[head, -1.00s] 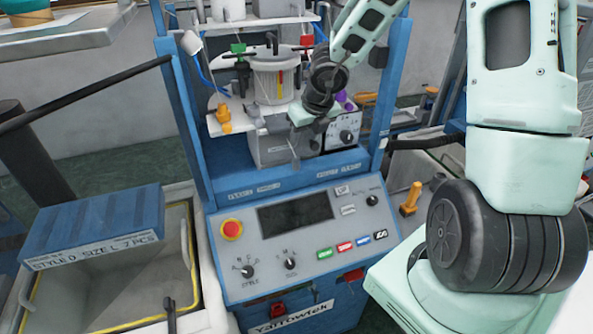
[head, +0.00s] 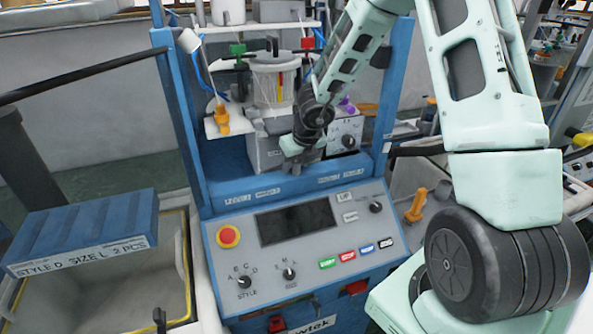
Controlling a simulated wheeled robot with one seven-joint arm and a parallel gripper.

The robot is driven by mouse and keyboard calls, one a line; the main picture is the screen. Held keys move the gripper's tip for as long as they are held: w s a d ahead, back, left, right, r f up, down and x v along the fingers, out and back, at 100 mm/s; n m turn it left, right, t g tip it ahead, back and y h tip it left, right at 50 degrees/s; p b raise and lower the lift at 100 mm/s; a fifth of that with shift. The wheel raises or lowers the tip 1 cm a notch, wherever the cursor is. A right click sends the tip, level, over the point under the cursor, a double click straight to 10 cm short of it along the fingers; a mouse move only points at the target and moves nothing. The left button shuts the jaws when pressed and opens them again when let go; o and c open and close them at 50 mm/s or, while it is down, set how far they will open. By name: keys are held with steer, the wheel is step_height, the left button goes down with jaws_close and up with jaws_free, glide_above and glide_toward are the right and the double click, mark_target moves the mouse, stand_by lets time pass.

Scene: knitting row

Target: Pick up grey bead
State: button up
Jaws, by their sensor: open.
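I cannot make out a grey bead in the head view; it may be hidden behind my arm or too small to tell. My gripper (head: 306,163) is in front of the grey box inside the blue machine frame, above the control panel. It is small in the picture and its fingers blend with the grey box (head: 263,151) behind. It is open, and I see nothing held in it. My arm hides part of the machine's middle.
The blue machine (head: 177,108) has a sloped control panel (head: 232,277) with a red button (head: 228,237). A black bar (head: 85,63) crosses at upper left.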

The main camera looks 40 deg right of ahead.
jaws_close()
steer(key=shift+r+p, duration=0.4)
steer(key=shift+p, duration=0.3)
